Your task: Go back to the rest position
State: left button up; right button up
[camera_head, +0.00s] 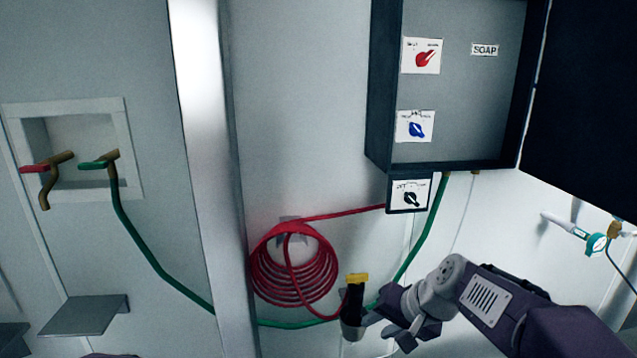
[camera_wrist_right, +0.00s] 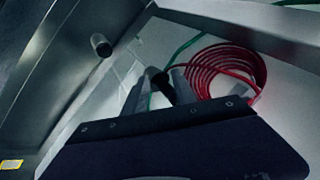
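My right gripper (camera_head: 388,331) is at the lower right of the head view, just right of a black spray handle with a yellow top (camera_head: 354,304). In the right wrist view its two fingers (camera_wrist_right: 157,97) stand apart, so it is open. The dark handle (camera_wrist_right: 162,88) shows beyond and between the fingertips there, and I cannot tell whether they touch it. The handle hangs upright by the wall, below and right of the red hose coil (camera_head: 293,275). My left gripper is not in view.
A dark-framed control box (camera_head: 466,85) with red, blue and black knobs stands out from the wall above my right arm. A green hose (camera_head: 137,245) runs from a recessed tap (camera_head: 111,158) at left. A small grey shelf (camera_head: 85,315) juts out at lower left.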

jog(key=s+d+f+n+g+h, duration=0.2)
jog(key=s+f, duration=0.6)
jog(key=f, duration=0.1)
jog(key=s+d+f+n+g+h, duration=0.1)
jog(key=s+d+f+n+g, duration=0.1)
jog(key=s+f, duration=0.6)
jog(key=shift+s+d+f+h, duration=0.4)
jog(key=shift+d, duration=0.3)
